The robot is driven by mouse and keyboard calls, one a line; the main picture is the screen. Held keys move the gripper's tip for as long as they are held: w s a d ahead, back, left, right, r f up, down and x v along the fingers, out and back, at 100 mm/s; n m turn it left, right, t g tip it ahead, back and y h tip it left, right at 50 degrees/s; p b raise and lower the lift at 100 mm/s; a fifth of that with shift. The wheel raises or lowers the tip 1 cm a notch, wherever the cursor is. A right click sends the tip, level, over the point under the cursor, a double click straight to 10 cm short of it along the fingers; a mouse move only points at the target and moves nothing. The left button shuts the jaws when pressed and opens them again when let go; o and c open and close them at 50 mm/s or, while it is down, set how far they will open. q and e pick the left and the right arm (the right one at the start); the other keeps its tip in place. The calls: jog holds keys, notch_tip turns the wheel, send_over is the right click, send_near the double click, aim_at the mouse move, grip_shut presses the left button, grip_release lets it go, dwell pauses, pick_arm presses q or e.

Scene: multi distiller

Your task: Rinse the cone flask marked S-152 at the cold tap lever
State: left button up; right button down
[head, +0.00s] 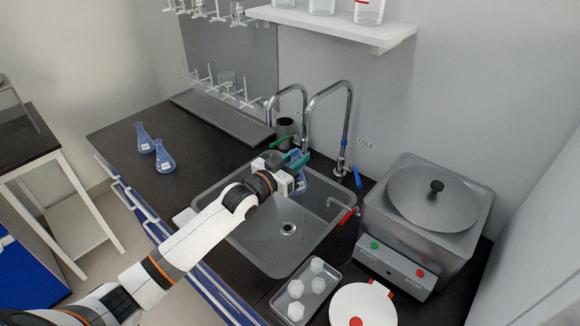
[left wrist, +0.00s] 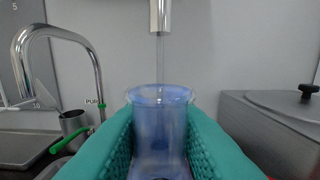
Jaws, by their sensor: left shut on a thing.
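My left gripper (head: 292,172) is shut on a blue-tinted cone flask (head: 303,184) over the sink. In the left wrist view the flask (left wrist: 160,125) stands upright between teal finger pads, its open mouth under a tap spout (left wrist: 160,15). A thin clear stream (left wrist: 160,62) runs from the spout down to the mouth. Its marking cannot be read. The cold tap (head: 345,125) is the tall curved one by the COLD label (head: 366,144). Its blue lever (head: 357,178) is at the right of its base. My right gripper is not in view.
The steel sink (head: 325,231) lies below the flask. Two blue flasks (head: 164,158) stand on the dark counter at left. A green-levered tap (head: 280,141) is behind. A red lever (head: 348,215), lidded steel bath (head: 437,215) and tray (head: 297,310) are at right and front.

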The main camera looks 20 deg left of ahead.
pick_arm(q)
jog(key=shift+b+x, duration=1.25)
jog(key=shift+x, duration=1)
jog(key=shift+r, duration=0.1)
jog(key=shift+s+p, duration=0.1)
jog(key=shift+p, duration=0.2)
dwell(1.0)
